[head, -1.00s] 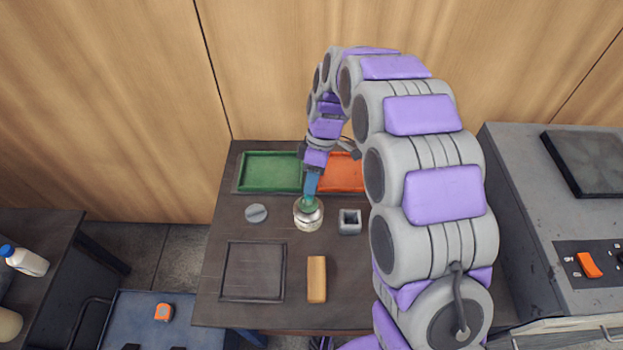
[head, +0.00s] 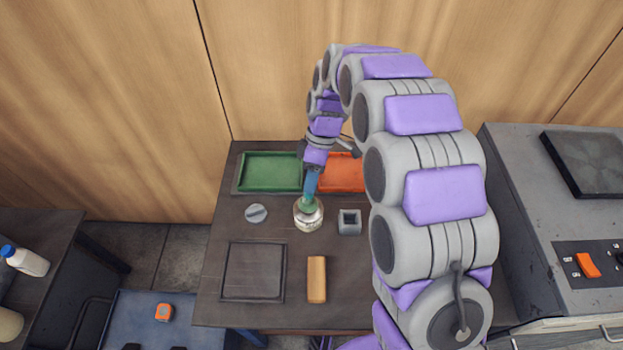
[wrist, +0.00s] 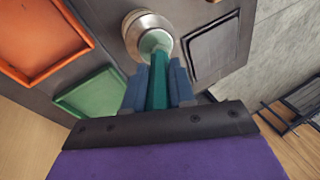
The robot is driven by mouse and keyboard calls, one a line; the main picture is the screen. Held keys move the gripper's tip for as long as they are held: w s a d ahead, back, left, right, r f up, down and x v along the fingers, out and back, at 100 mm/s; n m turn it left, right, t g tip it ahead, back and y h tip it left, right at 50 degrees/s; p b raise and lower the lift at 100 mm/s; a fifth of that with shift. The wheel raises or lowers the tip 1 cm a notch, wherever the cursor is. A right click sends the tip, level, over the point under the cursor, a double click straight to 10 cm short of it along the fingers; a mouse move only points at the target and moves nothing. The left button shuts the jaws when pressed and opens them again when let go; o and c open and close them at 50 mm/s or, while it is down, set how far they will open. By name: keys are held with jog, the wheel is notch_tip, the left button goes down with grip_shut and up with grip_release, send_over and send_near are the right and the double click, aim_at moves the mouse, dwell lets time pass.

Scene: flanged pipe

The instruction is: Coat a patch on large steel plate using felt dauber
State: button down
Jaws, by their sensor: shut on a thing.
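My gripper (head: 312,182) points down over the table, its blue fingers shut on the green felt dauber (wrist: 157,88). The dauber's lower end (head: 308,203) is at the mouth of a silvery round jar (head: 309,221). Its tip is hidden, and I cannot tell how deep it sits. The jar also shows in the wrist view (wrist: 133,27), just beyond the fingers. A dark square plate with a raised-looking border (head: 253,271), seemingly the large steel plate, lies at the table's front left. It is partly visible in the wrist view (wrist: 212,48), beside the jar.
A grey round disc (head: 256,214) lies left of the jar. A small hollow grey block (head: 349,222) stands right of it. A tan block (head: 316,279) lies in front. Green (head: 270,172) and orange (head: 342,173) trays sit at the back. A grey machine (head: 555,215) stands right.

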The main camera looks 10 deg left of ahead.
jog(key=shift+s+r+p, duration=0.1)
jog(key=shift+r+p, duration=0.8)
jog(key=shift+r, duration=2.2)
jog(key=w+d+f+m+t+y, duration=0.1)
jog(key=w+d+m, duration=0.1)
jog(key=d+m, duration=0.4)
jog(key=w+d+f+m+t, duration=0.2)
jog(key=d+m, duration=0.4)
jog(key=d, duration=0.5)
jog(key=w+d+f+m+t+y, duration=0.1)
jog(key=w+d+f+m+t, duration=0.1)
jog(key=d+m, duration=0.4)
jog(key=w+d, duration=0.1)
jog(key=d, duration=0.2)
jog(key=shift+w+y, duration=0.25)
jog(key=shift+y, duration=0.05)
